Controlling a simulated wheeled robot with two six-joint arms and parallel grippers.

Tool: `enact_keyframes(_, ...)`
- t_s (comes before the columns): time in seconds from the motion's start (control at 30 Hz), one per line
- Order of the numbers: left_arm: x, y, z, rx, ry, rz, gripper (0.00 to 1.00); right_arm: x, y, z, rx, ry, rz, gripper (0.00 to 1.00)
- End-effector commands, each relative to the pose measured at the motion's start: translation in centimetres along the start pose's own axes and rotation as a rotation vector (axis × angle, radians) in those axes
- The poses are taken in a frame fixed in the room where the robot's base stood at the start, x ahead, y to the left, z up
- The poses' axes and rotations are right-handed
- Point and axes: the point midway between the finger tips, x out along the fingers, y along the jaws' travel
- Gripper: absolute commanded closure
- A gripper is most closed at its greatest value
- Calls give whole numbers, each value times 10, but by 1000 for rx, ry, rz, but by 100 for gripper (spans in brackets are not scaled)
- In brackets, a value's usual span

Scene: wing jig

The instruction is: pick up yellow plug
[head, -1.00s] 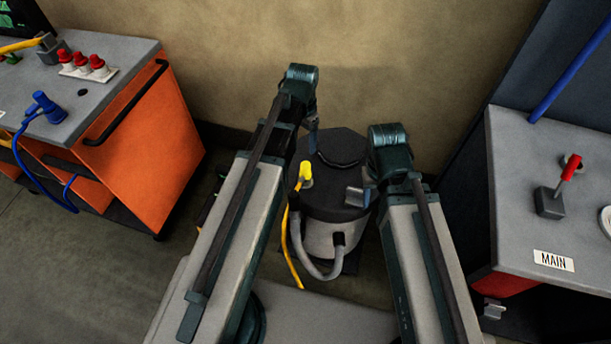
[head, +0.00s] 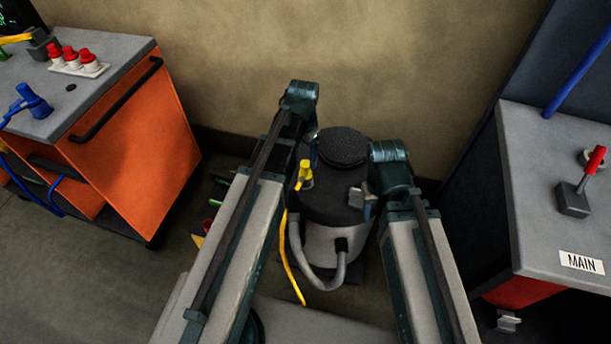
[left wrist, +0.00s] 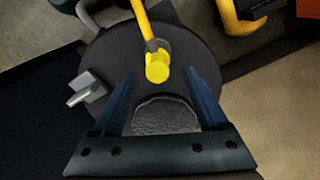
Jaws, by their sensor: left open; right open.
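The yellow plug (head: 306,173) stands on the dark top of a canister vacuum (head: 322,205), its yellow cable hanging down the front. In the left wrist view the plug (left wrist: 158,68) is just beyond the open fingers, roughly midway between their lines, with its cable running up the picture. My left gripper (left wrist: 163,80) is open and empty above the vacuum. In the head view its fingers are mostly hidden behind my arm, near the plug. My right gripper (head: 369,205) is at the vacuum's right side, mostly hidden by its own wrist, and holds nothing that I can see.
An orange bench (head: 140,140) with a blue plug (head: 32,100) and red plugs (head: 70,58) stands left. A grey cabinet (head: 540,190) with a red lever (head: 594,165) and MAIN label stands right. A grey latch-like part (left wrist: 86,88) juts from the vacuum. The wall is close behind.

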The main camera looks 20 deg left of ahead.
Motion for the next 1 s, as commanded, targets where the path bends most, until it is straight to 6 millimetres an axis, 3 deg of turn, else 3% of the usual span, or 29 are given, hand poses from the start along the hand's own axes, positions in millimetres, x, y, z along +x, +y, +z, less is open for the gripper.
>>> enact_keyframes(0.4,48,4,-3,0,0,0,24,48,-5,-3,-1,0,0,50)
enact_keyframes(0.7,49,4,-3,0,0,0,24,49,-5,-3,-1,0,0,50)
enact_keyframes(0.77,49,4,-3,0,0,0,31,49,-5,-3,-1,0,0,50)
enact_keyframes(1.0,49,4,-3,0,0,0,74,49,-5,-3,-1,0,0,50)
